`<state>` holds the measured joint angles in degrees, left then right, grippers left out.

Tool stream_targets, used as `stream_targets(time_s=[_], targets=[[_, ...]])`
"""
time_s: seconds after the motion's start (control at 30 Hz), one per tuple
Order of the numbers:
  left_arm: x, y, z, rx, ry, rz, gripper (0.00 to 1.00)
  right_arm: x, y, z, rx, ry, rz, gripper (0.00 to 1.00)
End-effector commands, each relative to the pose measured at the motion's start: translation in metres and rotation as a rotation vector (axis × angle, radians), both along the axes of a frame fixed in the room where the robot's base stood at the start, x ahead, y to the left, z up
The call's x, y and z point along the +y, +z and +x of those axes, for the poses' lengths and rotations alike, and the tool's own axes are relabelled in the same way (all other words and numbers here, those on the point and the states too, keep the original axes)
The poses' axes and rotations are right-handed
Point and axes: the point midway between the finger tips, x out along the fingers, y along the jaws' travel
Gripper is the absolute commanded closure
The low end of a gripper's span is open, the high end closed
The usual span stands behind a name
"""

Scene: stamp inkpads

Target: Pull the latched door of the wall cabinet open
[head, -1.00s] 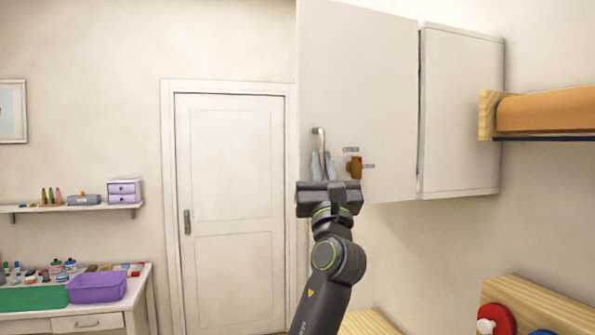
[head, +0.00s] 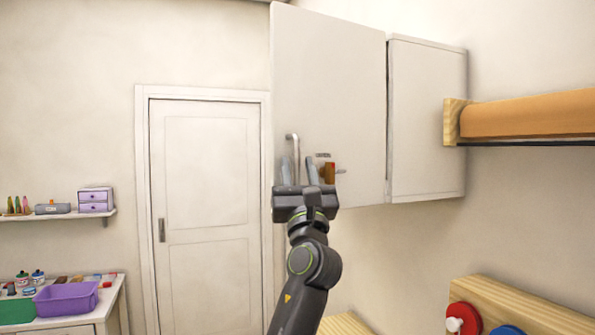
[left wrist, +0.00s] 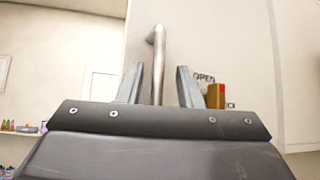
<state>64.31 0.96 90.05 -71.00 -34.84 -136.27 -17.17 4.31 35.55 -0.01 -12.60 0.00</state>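The pale wall cabinet door (head: 335,75) has a vertical metal bar handle (head: 293,150) near its left edge. The handle also shows in the left wrist view (left wrist: 159,60). A red-brown latch (head: 328,173) sits right of the handle. In the left wrist view the latch (left wrist: 216,95) looks red and yellow, by a label reading "OPEN". My left gripper (head: 298,168) is open, its fingers on either side of the handle with visible gaps; depth is unclear. Its fingers partly hide the handle's lower end. I cannot tell whether the door is ajar. My right gripper is out of view.
Another cabinet panel (head: 427,120) lies right of a narrow dark gap. A wooden shelf with an orange item (head: 530,115) juts in at the right. A white room door (head: 207,200) stands at left, and a desk with a purple bin (head: 66,299) at lower left.

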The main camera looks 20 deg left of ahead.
Motion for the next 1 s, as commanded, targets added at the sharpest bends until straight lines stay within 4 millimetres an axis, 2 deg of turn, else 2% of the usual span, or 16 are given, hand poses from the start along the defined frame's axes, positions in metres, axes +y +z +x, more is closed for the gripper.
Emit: stream_targets(time_s=[0.17,0.33,0.8,1.0], targets=[[0.000,-0.001,0.000,0.001,0.001,0.000,0.67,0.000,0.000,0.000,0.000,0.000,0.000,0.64],[-0.004,-0.013,-0.008,0.000,-0.001,-0.002,0.67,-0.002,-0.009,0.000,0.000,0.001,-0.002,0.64],[-0.039,-0.094,-0.077,0.003,-0.003,-0.006,0.67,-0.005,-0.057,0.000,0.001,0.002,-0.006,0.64],[-0.051,-0.115,-0.098,0.002,-0.003,-0.003,0.67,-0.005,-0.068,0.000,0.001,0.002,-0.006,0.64]])
